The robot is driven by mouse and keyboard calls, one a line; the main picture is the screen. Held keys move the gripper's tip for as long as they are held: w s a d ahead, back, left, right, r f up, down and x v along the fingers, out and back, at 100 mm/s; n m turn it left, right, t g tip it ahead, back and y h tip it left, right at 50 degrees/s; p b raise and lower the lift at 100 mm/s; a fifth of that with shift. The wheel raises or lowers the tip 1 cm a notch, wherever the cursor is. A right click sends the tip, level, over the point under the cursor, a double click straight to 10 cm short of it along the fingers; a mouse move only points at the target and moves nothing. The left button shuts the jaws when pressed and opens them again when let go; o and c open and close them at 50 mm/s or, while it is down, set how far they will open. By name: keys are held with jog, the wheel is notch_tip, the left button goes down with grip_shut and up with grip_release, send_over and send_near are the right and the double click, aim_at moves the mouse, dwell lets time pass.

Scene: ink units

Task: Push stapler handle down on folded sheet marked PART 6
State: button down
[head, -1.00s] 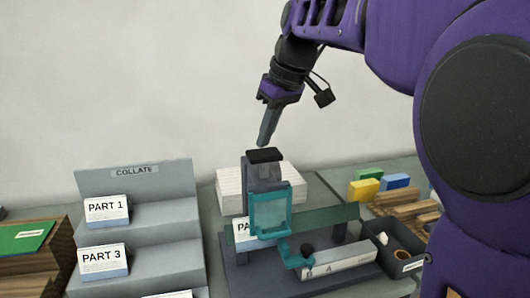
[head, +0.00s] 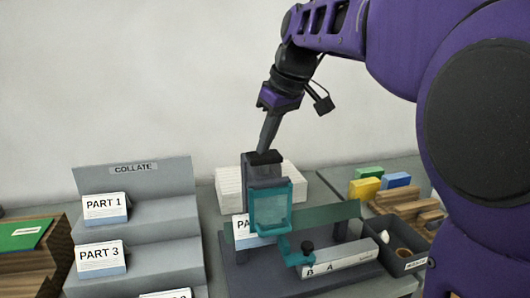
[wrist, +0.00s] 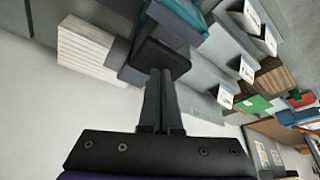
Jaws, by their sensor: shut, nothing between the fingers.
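The stapler is a grey and teal upright device with a black pad as its handle top (head: 263,158); its teal front frame (head: 271,209) stands over a dark base plate. A folded sheet marked "PA…" (head: 241,228) lies under the stapler, the rest of its label hidden by the teal frame. My gripper (head: 264,150) is shut and empty, pointing down with its tips at the black handle pad. In the wrist view the closed fingers (wrist: 160,75) meet the black pad (wrist: 160,55), apparently touching it.
A grey COLLATE rack (head: 134,170) with cards PART 1 (head: 105,208) and PART 3 (head: 98,257) stands left. A white paper stack (head: 229,190) is behind the stapler. Right are a dark bin (head: 402,262), colored blocks (head: 364,187) and wooden racks (head: 407,203).

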jog(key=shift+f, duration=0.5)
notch_tip(320, 180, up, 9)
jog(key=p, duration=0.8)
jog(key=shift+r+p, duration=0.2)
jog(key=shift+p, duration=0.1)
